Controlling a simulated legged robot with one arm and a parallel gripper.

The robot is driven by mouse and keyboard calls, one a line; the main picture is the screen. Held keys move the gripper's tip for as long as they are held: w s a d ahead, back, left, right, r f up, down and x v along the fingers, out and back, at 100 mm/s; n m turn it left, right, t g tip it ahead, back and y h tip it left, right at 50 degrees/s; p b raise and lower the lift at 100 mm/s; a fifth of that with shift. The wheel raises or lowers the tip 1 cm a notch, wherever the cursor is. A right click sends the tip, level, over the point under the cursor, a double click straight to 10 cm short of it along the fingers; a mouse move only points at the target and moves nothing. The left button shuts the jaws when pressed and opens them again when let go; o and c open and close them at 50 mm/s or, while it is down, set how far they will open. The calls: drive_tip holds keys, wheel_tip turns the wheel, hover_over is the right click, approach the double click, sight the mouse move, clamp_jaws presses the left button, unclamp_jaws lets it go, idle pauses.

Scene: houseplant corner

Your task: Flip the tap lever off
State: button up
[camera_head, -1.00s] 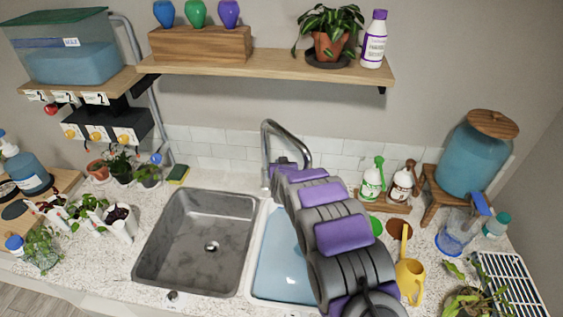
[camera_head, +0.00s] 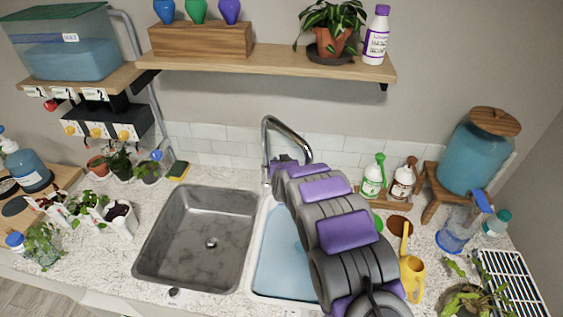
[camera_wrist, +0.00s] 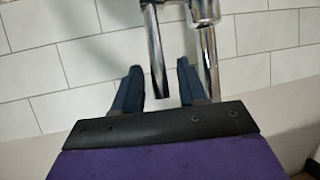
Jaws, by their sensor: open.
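The chrome tap (camera_head: 287,127) arches up at the back of the sink, against the tiled wall. In the wrist view its upright body (camera_wrist: 208,55) stands at right. A thin chrome rod, which looks like the tap lever (camera_wrist: 155,52), hangs down beside it from a short cross piece at the top edge. My gripper (camera_wrist: 159,68) is open, with one dark blue finger on each side of the rod in the picture. The right finger shows between rod and tap body. I see no clear contact. In the head view my arm hides the lever and most of the gripper.
The grey sink basin (camera_head: 172,262) is empty at left of my arm. A pale blue basin (camera_head: 278,262) lies under the arm. Two small bottles (camera_head: 373,178) stand close at right of the tap. A wooden shelf (camera_head: 215,66) runs above.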

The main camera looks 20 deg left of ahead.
drive_tip(key=v, duration=1.6)
drive_tip(key=shift+a+p, duration=0.2)
drive_tip(key=shift+p, duration=0.2)
